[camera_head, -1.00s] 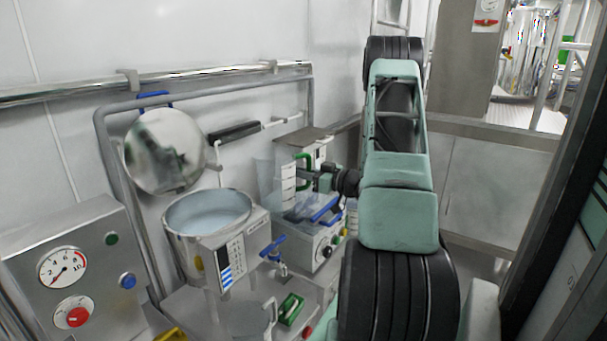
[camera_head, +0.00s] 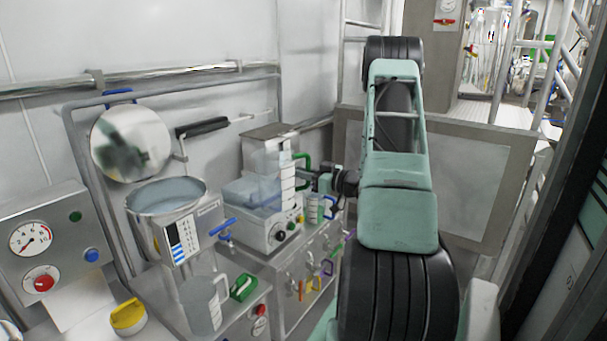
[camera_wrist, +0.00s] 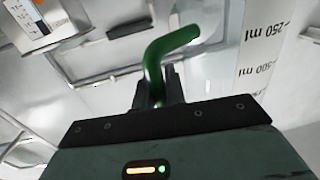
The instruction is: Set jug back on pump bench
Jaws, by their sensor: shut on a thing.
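The clear jug (camera_head: 276,172) has dark volume marks and a green handle (camera_head: 302,160). My gripper (camera_head: 318,180) is shut on the handle from the right. In the wrist view the green handle (camera_wrist: 160,65) stands between my fingers (camera_wrist: 158,92), and the jug wall (camera_wrist: 258,55) with its ml marks is at right. The jug looks upright and overlaps the white pump unit (camera_head: 268,232) with its bluish tub in the head view. I cannot tell whether its base touches anything. The pump unit stands on a steel bench (camera_head: 285,290) with coloured hooks on its front.
A steel pot (camera_head: 165,195) on a control unit stands left of the pump. A bottle (camera_head: 315,207) stands just below my gripper. A gauge panel (camera_head: 45,245) is at far left.

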